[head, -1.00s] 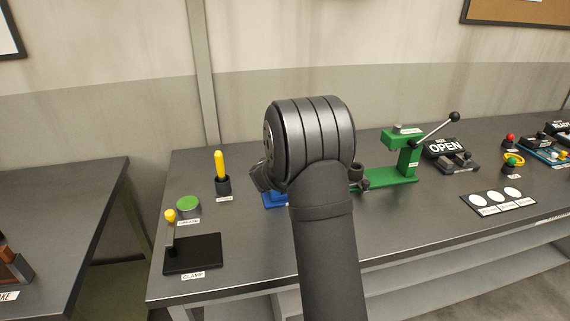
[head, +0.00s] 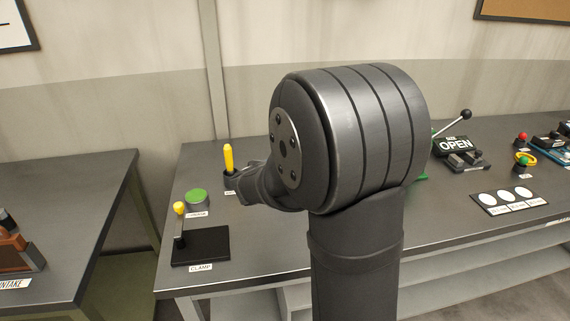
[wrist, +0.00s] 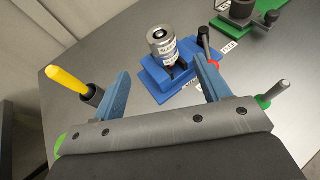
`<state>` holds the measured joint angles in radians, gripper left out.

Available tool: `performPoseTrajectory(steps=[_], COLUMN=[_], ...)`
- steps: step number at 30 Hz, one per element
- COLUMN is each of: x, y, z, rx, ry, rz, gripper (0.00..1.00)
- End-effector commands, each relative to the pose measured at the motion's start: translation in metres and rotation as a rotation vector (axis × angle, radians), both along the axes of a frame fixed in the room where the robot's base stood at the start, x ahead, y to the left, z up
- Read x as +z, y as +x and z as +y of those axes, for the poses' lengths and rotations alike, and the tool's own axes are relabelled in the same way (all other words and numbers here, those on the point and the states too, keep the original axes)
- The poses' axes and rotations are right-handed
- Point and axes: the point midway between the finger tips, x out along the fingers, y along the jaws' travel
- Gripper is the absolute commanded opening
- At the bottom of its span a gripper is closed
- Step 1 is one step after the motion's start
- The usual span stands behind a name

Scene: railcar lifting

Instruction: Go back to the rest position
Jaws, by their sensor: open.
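My gripper (wrist: 165,95) shows in the wrist view with its two blue fingers wide apart and nothing between them. It is above the bench, in front of a blue fixture (wrist: 150,82) that holds a silver cylinder (wrist: 161,42) with a label. A yellow-handled tool (wrist: 66,82) in a dark holder is left of the left finger. In the head view my arm hides the gripper's fingers, the blue fixture and most of the green press.
The bench (head: 260,245) carries a clamp plate (head: 203,246), a green button (head: 197,196), the yellow handle (head: 228,158), an OPEN sign (head: 453,147) and a panel with three white discs (head: 508,200). Another table (head: 75,190) stands at left, with a gap between.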

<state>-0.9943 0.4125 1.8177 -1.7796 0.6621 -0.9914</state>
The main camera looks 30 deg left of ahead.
Motion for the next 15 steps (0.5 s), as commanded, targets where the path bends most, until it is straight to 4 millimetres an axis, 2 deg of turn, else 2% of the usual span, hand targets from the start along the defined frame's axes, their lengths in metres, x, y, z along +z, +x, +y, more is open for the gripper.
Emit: performPoseTrajectory(steps=[6, 15], x=[0.006, 0.007], y=[-0.015, -0.016], z=[-0.004, -0.005], rx=[0.000, -0.001], ry=[0.000, 0.000], rz=[0.000, 0.000], gripper=[0.69, 0.69])
